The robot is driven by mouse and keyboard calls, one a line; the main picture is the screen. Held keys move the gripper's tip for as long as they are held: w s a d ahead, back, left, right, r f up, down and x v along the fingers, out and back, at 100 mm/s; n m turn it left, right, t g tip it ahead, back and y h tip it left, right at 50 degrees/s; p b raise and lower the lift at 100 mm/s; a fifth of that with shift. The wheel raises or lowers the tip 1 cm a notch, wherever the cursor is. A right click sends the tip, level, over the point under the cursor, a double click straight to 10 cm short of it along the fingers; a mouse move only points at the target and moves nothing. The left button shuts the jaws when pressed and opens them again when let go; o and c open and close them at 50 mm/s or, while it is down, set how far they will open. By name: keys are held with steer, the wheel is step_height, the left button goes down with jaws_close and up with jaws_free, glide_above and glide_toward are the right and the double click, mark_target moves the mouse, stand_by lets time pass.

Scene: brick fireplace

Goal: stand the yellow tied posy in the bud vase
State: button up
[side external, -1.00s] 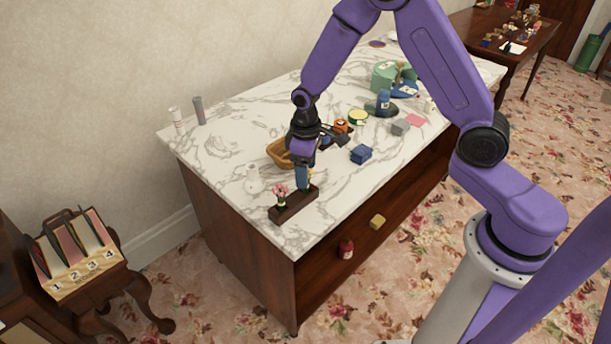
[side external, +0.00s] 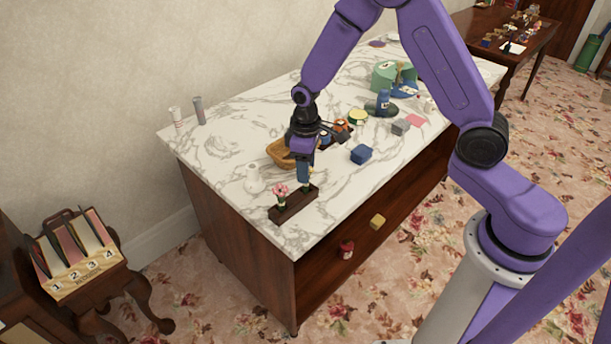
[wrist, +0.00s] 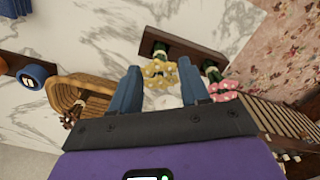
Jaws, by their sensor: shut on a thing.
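The yellow tied posy (wrist: 160,75) has yellow blooms and a dark green stem. It sits between the two blue fingers of my gripper (wrist: 160,92), which is shut on it. In the side view, my gripper (side external: 304,178) points down above the right end of a dark wooden block (side external: 290,208). The posy's stem is over or in that block; I cannot tell whether its lower end is clear. A pink posy (side external: 280,190) stands in the block's left end. A pale shape (side external: 252,177), perhaps the bud vase, blends into the marble left of the block.
A wicker basket (side external: 281,152) stands just behind my gripper. Two slim cylinders, one white (side external: 177,117) and one grey (side external: 199,110), stand at the back left. The marble left of the block is mostly clear.

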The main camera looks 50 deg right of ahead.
steer(key=shift+r, duration=1.3)
steer(key=shift+r, duration=0.95)
steer(key=shift+w+a+r, duration=1.1)
steer(key=shift+w+r, duration=0.35)
steer(key=shift+w, duration=0.8)
steer(key=shift+w+a+r, duration=1.05)
steer(key=shift+w+r, duration=0.45)
steer(key=shift+w, duration=0.75)
steer(key=shift+w+a+r, duration=1.1)
steer(key=shift+w+r, duration=0.35)
steer(key=shift+w, duration=0.8)
steer(key=shift+f, duration=2.9)
steer(key=shift+f, duration=1.55)
